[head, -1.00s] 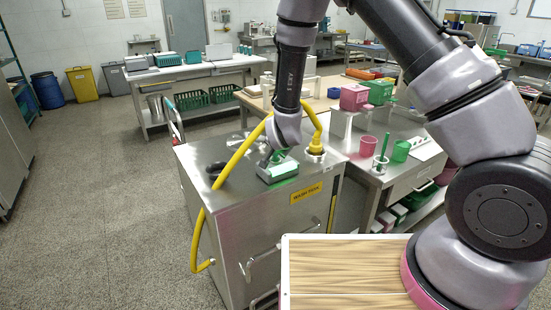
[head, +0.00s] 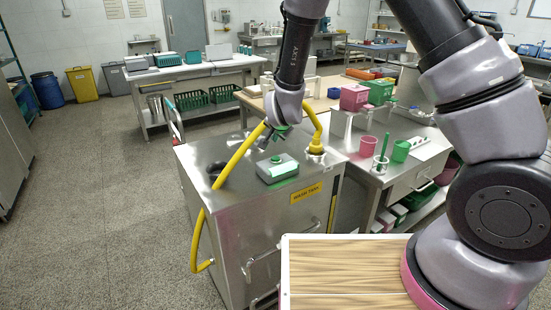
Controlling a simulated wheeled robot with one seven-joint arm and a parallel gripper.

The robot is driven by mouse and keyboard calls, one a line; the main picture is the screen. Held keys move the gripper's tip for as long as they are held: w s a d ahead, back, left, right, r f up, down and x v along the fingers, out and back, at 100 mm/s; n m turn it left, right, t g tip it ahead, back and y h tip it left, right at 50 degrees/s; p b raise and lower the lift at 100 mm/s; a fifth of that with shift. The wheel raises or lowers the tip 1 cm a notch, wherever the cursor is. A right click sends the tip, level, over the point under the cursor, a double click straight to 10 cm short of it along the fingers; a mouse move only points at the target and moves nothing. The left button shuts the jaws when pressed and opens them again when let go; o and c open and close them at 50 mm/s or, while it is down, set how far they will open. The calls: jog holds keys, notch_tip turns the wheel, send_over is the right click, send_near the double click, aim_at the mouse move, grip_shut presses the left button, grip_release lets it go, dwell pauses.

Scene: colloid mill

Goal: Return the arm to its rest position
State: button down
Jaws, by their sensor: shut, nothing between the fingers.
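My gripper (head: 270,146) hangs at the end of my arm, above the steel wash tank (head: 225,180). It is small in the picture, shut and empty, with its fingers pointing down. A gap shows between the gripper and the box. My wrist hides part of the yellow hose behind it.
A yellow hose (head: 240,160) arches over the tank from a yellow fitting (head: 316,146). A steel bench (head: 400,175) with pink and green cups stands at right. Floor at left is clear.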

jog(key=shift+r, duration=0.15)
jog(key=shift+w+d+r, duration=0.1)
jog(key=shift+r, duration=0.2)
jog(key=s+d+r+n+g+y, duration=0.1)
jog(key=s+d+r, duration=0.2)
jog(key=d+r, duration=0.6)
jog(key=s+d+r+y, duration=0.1)
jog(key=s+d+r, duration=0.3)
jog(key=r, duration=0.9)
jog(key=s+d+r, duration=0.3)
jog(key=s+d, duration=0.1)
jog(key=s, duration=0.2)
jog(key=s+d+r+n+h, duration=0.1)
jog(key=s+d+r, duration=0.2)
jog(key=s+d, duration=0.2)
jog(key=s+d+r+g, duration=0.1)
jog(key=s+d+r, duration=0.1)
jog(key=s+d, duration=0.3)
jog(key=s, duration=0.3)
jog(key=shift+r+n+h, duration=0.3)
jog(key=shift+r+n, duration=0.1)
